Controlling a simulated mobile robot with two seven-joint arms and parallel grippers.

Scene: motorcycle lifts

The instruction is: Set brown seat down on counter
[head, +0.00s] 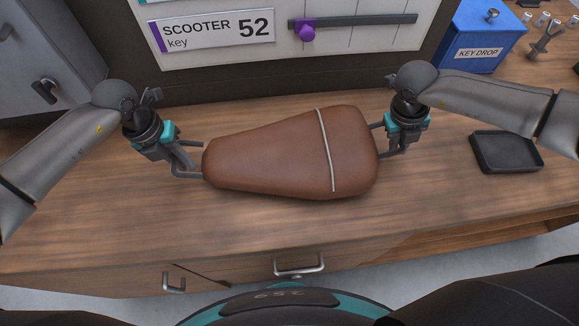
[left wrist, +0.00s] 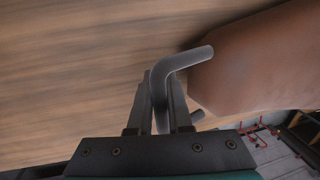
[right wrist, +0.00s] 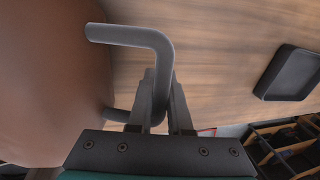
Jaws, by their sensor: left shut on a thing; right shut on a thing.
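The brown seat (head: 280,155), with a pale strap across its wide right part, lies level over the wooden counter (head: 120,225). I cannot tell for sure whether its underside touches the wood. My left gripper (head: 180,160) is shut on the grey bent handle at the seat's narrow left end. This handle also shows in the left wrist view (left wrist: 185,58). My right gripper (head: 388,143) is shut on the matching handle at the wide right end, seen in the right wrist view (right wrist: 130,36). The seat's underside is hidden.
A black tray (head: 506,152) lies on the counter to the right. A blue key drop box (head: 484,38) and a board marked SCOOTER key 52 (head: 212,30) stand behind. A grey metal box (head: 45,60) is at the back left. The counter front is bare, with drawers below its edge.

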